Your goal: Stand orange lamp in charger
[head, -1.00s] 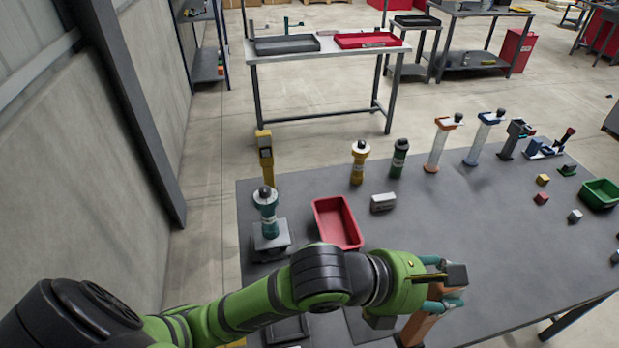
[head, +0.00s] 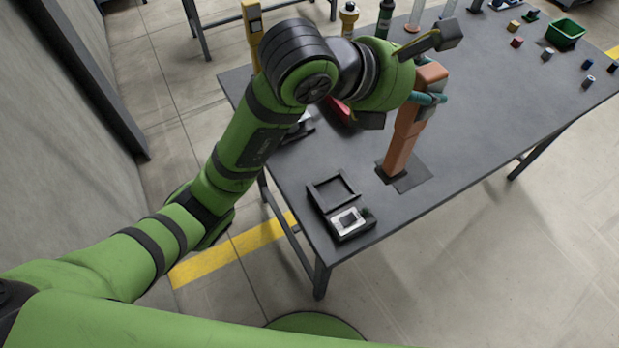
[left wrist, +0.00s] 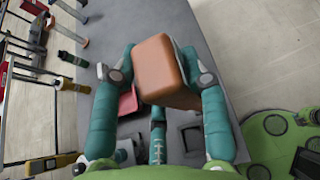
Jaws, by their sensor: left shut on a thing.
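The orange lamp (head: 402,145), a tall block-like column with a wider head, is upright or slightly tilted near the table's front edge. My left gripper (head: 428,98) is shut around its upper part; in the left wrist view the teal fingers press both sides of the lamp (left wrist: 155,65). Its foot is at a dark square mat (head: 412,178); I cannot tell whether it touches. A black unit with a square recess and a small grey display, which looks like the charger (head: 332,189), lies left of the lamp, apart from it. The recess looks empty. My right gripper is not in view.
A red bin (head: 340,112) is partly hidden behind my left arm. A yellow device (head: 252,30) and a dark green torch (head: 385,18) stand farther back. A green bin (head: 565,33) and several small blocks are at the far right. The table's right middle is clear.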

